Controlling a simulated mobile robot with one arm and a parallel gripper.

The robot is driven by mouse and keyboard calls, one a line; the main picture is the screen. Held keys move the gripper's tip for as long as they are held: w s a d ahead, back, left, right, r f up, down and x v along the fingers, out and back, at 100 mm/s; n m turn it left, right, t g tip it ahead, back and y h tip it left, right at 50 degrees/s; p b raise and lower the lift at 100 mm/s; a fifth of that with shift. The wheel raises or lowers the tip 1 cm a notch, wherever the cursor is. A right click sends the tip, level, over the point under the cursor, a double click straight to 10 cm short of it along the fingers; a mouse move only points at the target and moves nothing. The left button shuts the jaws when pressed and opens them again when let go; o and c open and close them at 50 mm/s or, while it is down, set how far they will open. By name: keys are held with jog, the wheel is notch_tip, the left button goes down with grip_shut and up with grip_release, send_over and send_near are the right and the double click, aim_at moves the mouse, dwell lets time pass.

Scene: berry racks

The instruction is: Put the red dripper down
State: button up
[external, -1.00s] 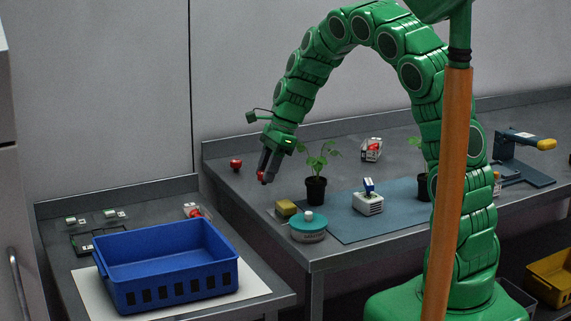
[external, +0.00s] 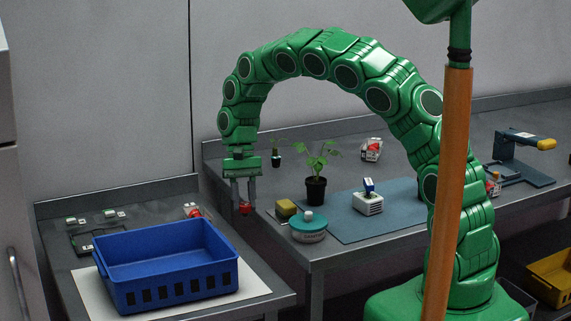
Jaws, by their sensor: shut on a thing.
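The red dripper (external: 245,208) is a small red round thing between the fingertips of my gripper (external: 244,205). My gripper points straight down and is shut on it. In the picture the dripper shows in front of the left edge of the right-hand grey bench (external: 262,195), to the left of a yellow-green sponge-like block. Its height above the surface is hard to tell. The fingers partly cover it.
A blue crate (external: 170,292) stands on a white sheet (external: 256,285) on the lower left bench. A teal-lidded round tub (external: 308,230), a yellow block (external: 286,208), a potted plant (external: 316,190) and a small white device (external: 368,203) stand right of my gripper.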

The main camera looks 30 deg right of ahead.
notch_tip(320, 180, down, 10)
jog(key=shift+r, duration=0.1)
dwell(0.4)
jog(key=o, duration=0.7)
jog(key=v, duration=1.2)
jog(key=shift+r, duration=0.1)
